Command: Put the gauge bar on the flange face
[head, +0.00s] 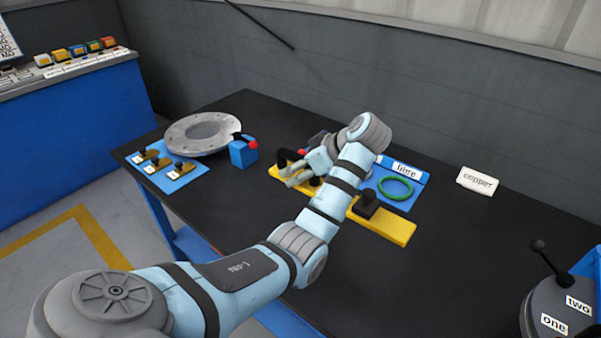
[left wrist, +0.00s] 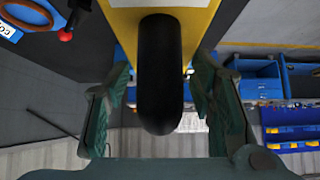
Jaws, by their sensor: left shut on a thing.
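The gauge bar is a long yellow bar (head: 395,226) with black fittings, in the middle of the dark table in the head view. My left gripper (head: 297,175) is at its left part, shut on a black handle. In the left wrist view the black handle (left wrist: 160,80) stands between the fingers of the gripper (left wrist: 160,95), with the yellow bar (left wrist: 200,20) behind it. I cannot tell whether the bar touches the table. The flange (head: 182,138) is a round grey metal ring at the table's left end. My arm hides part of the bar. My right gripper is out of view.
A blue plate (head: 178,182) with several small black-knobbed pieces lies before the flange. A blue block (head: 243,153) stands beside the flange. A green ring (head: 395,196) lies by the "lime" label (head: 404,170). A grey drum (head: 550,300) with a lever is at lower right.

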